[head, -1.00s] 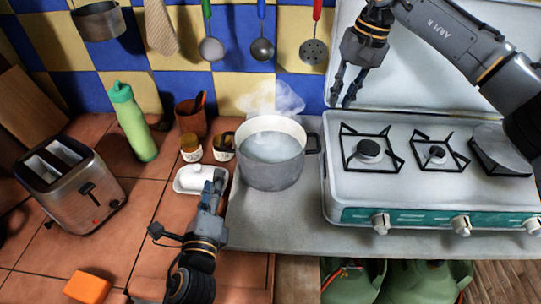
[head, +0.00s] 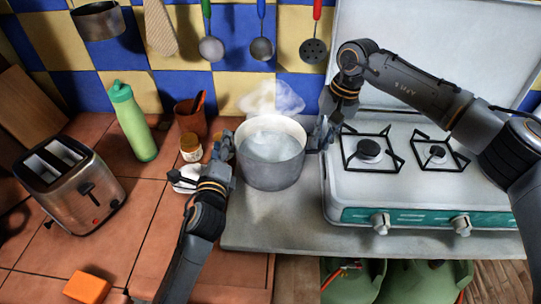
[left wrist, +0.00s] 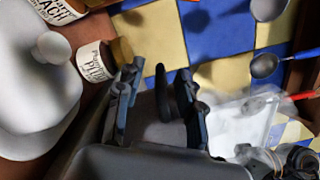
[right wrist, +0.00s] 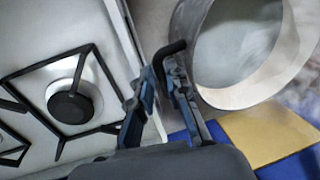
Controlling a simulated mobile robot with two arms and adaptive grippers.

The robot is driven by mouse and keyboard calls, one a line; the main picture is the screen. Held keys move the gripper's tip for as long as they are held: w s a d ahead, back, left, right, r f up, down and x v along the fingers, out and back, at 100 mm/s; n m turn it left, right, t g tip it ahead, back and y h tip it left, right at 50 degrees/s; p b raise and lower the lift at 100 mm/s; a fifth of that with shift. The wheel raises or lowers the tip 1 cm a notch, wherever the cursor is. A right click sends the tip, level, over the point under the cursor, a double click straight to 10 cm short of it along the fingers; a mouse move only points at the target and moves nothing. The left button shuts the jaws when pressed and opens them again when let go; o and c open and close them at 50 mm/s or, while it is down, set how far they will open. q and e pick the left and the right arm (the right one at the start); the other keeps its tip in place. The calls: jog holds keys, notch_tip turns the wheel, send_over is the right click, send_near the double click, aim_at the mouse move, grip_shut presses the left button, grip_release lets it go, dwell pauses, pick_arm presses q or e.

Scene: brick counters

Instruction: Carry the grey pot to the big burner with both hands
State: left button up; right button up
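The grey pot (head: 271,168) stands upright on the grey counter, left of the stove, with pale steaming contents. It also shows in the right wrist view (right wrist: 240,98). My left gripper (head: 222,148) is at its left handle. In the left wrist view its fingers are apart, with the dark handle (left wrist: 166,98) between them and gaps beside it. My right gripper (head: 324,132) is at the right handle. In the right wrist view the dark handle (right wrist: 172,52) lies between the close fingertips; firm contact is unclear. The big burner (head: 369,151) is right of the pot.
The white stove (head: 400,190) has a raised edge beside the pot and a second burner (head: 437,154). A white dish (head: 186,178), small jars (head: 190,147) and a brown cup (head: 190,118) stand close left of the pot. A toaster (head: 72,182) is further left.

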pick_arm(q)
jog(key=shift+w, duration=0.5)
pick_arm(e)
jog(key=shift+a+f, duration=0.1)
jog(key=shift+f, duration=0.35)
pick_arm(q)
jog(key=c, duration=0.3)
pick_arm(e)
jog(key=c, duration=0.3)
pick_arm(q)
grip_shut()
pick_arm(e)
grip_shut()
pick_arm(q)
jog(key=shift+r, duration=0.3)
pick_arm(e)
jog(key=shift+w+r, duration=0.15)
jog(key=shift+r, duration=0.2)
